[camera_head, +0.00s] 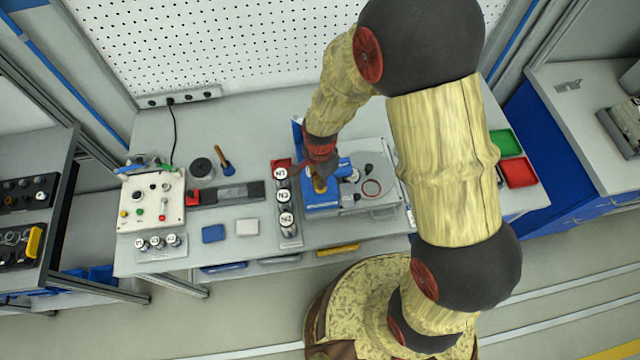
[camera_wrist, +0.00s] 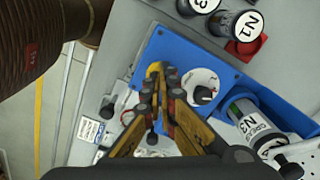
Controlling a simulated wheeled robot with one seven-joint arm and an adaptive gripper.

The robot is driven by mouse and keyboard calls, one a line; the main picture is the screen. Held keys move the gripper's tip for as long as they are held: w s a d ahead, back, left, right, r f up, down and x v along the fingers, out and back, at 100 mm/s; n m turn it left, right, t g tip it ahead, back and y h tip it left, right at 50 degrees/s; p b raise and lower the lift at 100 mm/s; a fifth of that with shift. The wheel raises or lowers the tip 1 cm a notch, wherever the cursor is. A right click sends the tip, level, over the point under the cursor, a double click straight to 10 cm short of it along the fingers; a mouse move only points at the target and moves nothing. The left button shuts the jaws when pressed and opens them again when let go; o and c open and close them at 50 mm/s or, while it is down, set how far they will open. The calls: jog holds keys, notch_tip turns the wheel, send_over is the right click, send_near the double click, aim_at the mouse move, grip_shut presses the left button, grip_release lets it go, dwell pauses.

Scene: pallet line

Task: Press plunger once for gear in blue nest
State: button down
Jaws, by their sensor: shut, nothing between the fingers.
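The blue nest (camera_head: 322,208) sits on the bench under my arm; its blue plate (camera_wrist: 215,62) fills the middle of the wrist view. My gripper (camera_wrist: 162,78) is shut and empty, pointing down over the plate. A yellow, gear-like piece (camera_wrist: 154,68) shows right at the fingertips, mostly hidden by them; I cannot tell whether they touch it. Beside the fingers is a white round part (camera_wrist: 213,80) with a black knob. A grease cartridge marked N3 (camera_wrist: 254,124) lies in the blue fixture. I cannot tell for certain which part is the plunger.
A rack (camera_head: 288,240) left of the nest holds cartridges N1 (camera_head: 281,173), N3 (camera_head: 284,196) and N2 (camera_head: 287,219). A control box (camera_head: 151,200) stands farther left. Green (camera_head: 506,142) and red (camera_head: 519,172) bins lie right of my arm. The pegboard (camera_head: 240,50) is behind.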

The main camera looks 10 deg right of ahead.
jog(key=shift+f, duration=0.4)
jog(key=shift+r, duration=0.1)
jog(key=shift+r+p, duration=2.25)
jog(key=shift+r, duration=1.35)
